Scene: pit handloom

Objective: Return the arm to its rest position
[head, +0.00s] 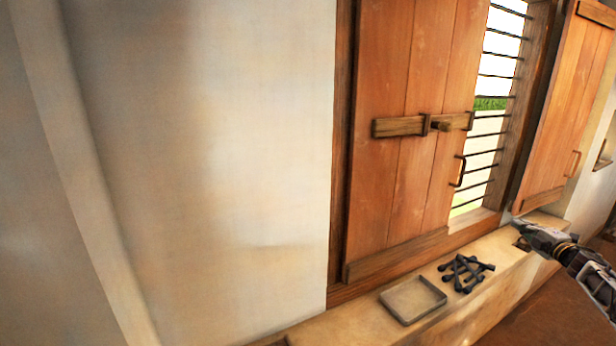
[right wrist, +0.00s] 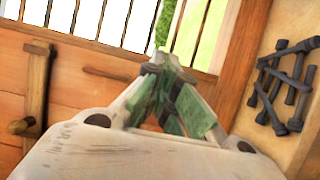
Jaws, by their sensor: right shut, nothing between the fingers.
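My right gripper (head: 522,228) comes in from the right in the head view, near the window ledge by the foot of the open right shutter. In the right wrist view its green-padded fingers (right wrist: 160,68) are brought together at the tips with nothing between them. The window bars and sill lie behind the fingers there. My left gripper is not in view.
A wooden shutter (head: 405,75) with a sliding bolt (head: 400,127) stands left of the barred window (head: 490,125); another shutter (head: 566,100) stands open at right. On the ledge (head: 360,328) are a shallow tray (head: 413,300) and several dark bobbin-like pieces (head: 466,272).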

